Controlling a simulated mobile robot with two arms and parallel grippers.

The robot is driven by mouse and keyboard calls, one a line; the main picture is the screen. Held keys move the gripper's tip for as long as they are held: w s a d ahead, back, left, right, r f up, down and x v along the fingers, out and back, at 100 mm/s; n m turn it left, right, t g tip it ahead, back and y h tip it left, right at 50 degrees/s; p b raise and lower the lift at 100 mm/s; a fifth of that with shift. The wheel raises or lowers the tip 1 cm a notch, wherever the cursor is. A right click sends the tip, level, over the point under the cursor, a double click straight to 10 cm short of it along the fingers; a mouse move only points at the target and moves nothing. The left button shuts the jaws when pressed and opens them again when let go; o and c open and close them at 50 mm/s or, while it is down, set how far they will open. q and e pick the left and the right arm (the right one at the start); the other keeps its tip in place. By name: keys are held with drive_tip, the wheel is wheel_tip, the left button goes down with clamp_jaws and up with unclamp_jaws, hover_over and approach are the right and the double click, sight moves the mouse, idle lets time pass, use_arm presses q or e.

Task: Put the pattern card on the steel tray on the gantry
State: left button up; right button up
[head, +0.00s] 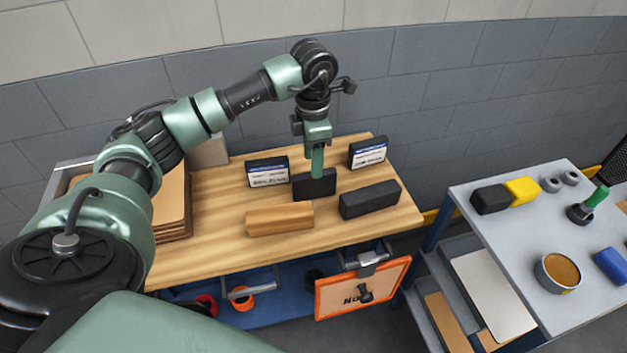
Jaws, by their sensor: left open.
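I cannot tell for sure which thing is the pattern card. Two upright black pieces with white and blue printed labels stand on the wooden table: a left one (267,172) and a right one (367,152). My left gripper (317,163) points down between them, open, its green finger over a dark upright block (314,185). Whether the finger touches that block is unclear. A pale flat panel (494,294) lies on the lower shelf of the grey stand at the right; I cannot tell whether it is the steel tray. My right gripper is out of view.
A wooden block (279,219) and a black block (369,199) lie in front on the wooden table (210,240). An orange-framed board (337,291) hangs at its front. The grey stand's top (510,235) holds black, yellow and blue blocks and a round tin (558,273).

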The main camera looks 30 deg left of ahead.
sight(314, 185)
use_arm(q)
drive_tip(key=shift+d+f+p, duration=0.3)
drive_tip(key=shift+f+p, duration=0.4)
drive_tip(key=shift+f, duration=0.25)
wheel_tip(314, 185, down, 3)
drive_tip(key=shift+s+a+r+p, duration=0.1)
drive_tip(key=shift+s+r+p, duration=0.1)
drive_tip(key=shift+p, duration=0.35)
drive_tip(key=shift+f, duration=0.55)
drive_tip(key=shift+w, duration=0.15)
drive_tip(key=c, duration=0.9)
clamp_jaws()
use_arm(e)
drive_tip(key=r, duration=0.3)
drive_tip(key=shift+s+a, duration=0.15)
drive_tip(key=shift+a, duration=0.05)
